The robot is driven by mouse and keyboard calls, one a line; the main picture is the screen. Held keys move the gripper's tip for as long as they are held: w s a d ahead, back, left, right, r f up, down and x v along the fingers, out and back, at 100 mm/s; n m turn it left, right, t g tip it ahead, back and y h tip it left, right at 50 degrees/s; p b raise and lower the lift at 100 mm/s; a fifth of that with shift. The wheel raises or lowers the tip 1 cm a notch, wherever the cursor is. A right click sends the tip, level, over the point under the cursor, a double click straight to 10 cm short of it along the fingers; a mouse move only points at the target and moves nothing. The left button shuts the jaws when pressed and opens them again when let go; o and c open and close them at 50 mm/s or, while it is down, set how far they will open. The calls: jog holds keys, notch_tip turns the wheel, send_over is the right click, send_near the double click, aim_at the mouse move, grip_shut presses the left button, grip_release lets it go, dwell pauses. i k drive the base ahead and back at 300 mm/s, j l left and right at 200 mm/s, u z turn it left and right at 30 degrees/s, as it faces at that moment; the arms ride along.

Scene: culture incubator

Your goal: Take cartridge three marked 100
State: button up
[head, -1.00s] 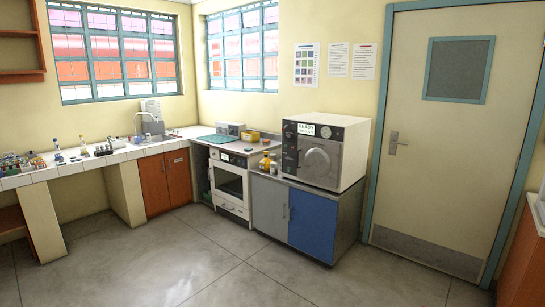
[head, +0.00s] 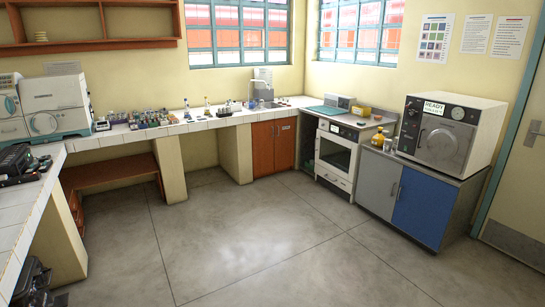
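No cartridge marked 100 can be made out in the head view. Many small items (head: 150,118) stand crowded on the white tiled bench at the back left, too small to read any marks. My gripper is not in view, so its state does not show.
A tiled bench (head: 105,140) runs along the left and back walls. White machines (head: 55,105) stand in its left corner. A white oven (head: 336,155) and a boxy "READY" unit (head: 447,130) on a blue-doored cabinet (head: 420,210) are at right. The grey floor (head: 235,240) is clear.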

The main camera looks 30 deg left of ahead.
aim_at(33, 167)
jog(key=i+j+u, duration=0.15)
jog(key=j+u, duration=0.25)
jog(key=i+j+u, duration=0.25)
jog(key=j+u, duration=0.2)
jog(key=i+j+u, duration=0.65)
jog(key=u, duration=0.15)
jog(key=i+j+u, duration=0.15)
jog(key=i+u, duration=0.45)
jog(key=i, duration=0.75)
jog(key=i+l+u, duration=0.1)
jog(key=i+u, duration=0.15)
jog(key=i, duration=0.75)
jog(key=i+l+u, duration=0.2)
jog(key=i+u, duration=0.2)
jog(key=i+l+u, duration=0.4)
jog(key=i, duration=0.2)
jog(key=i+l+u, duration=0.35)
jog(key=i+l+z, duration=0.1)
jog(key=i, duration=0.55)
jog(key=i+l+z, duration=0.1)
jog(key=i+l, duration=0.2)
jog(key=i, duration=0.35)
